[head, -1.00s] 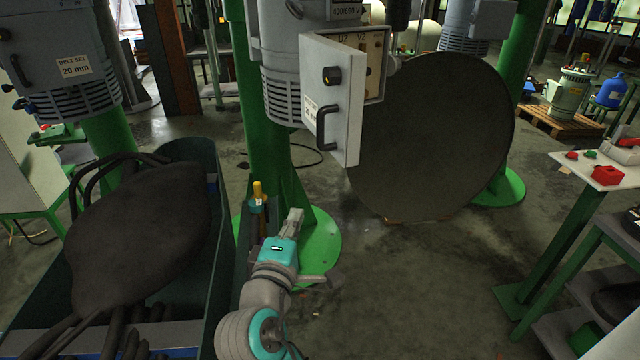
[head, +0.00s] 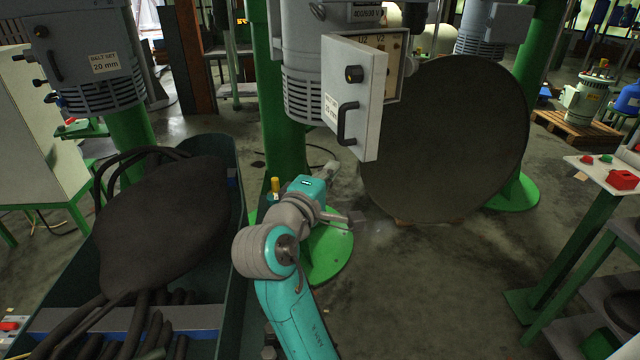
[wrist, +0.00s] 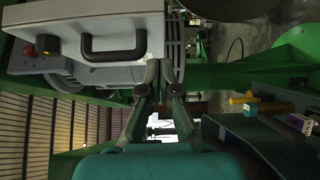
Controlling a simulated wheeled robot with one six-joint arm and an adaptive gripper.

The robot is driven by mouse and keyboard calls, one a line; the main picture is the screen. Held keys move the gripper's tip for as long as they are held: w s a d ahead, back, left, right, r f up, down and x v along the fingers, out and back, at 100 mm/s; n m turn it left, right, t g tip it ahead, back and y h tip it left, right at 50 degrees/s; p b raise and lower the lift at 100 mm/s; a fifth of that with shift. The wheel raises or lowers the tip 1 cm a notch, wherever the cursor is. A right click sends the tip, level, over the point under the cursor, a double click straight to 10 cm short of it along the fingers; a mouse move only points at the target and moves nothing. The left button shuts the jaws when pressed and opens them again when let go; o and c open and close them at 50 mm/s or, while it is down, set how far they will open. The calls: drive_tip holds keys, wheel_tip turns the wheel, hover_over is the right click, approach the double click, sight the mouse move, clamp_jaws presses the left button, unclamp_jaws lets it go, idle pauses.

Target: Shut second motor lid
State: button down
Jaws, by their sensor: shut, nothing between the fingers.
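The motor lid (head: 355,95), a pale grey door with a black knob and a black handle (head: 347,123), stands swung open on the middle motor (head: 303,60). Behind its edge the open terminal box (head: 393,65) shows U2 and V2 marks. My gripper (head: 332,168) is below the lid, apart from it in the head view, with its fingers together and empty. In the wrist view the lid (wrist: 75,28) and its handle fill the upper left, just left of and beyond my fingertips (wrist: 157,68). I cannot tell whether the fingers touch the lid there.
A green column stands behind my gripper on a round base (head: 328,250). A large dark disc (head: 445,140) stands right of the lid. A dark green bin (head: 225,290) holding a dark bulky object is at left. A yellow-topped part (head: 275,184) is close to my arm.

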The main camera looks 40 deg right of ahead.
sight(359, 156)
drive_tip(key=d, duration=0.4)
drive_tip(key=shift+s+d, duration=0.35)
drive_tip(key=shift+d, duration=0.2)
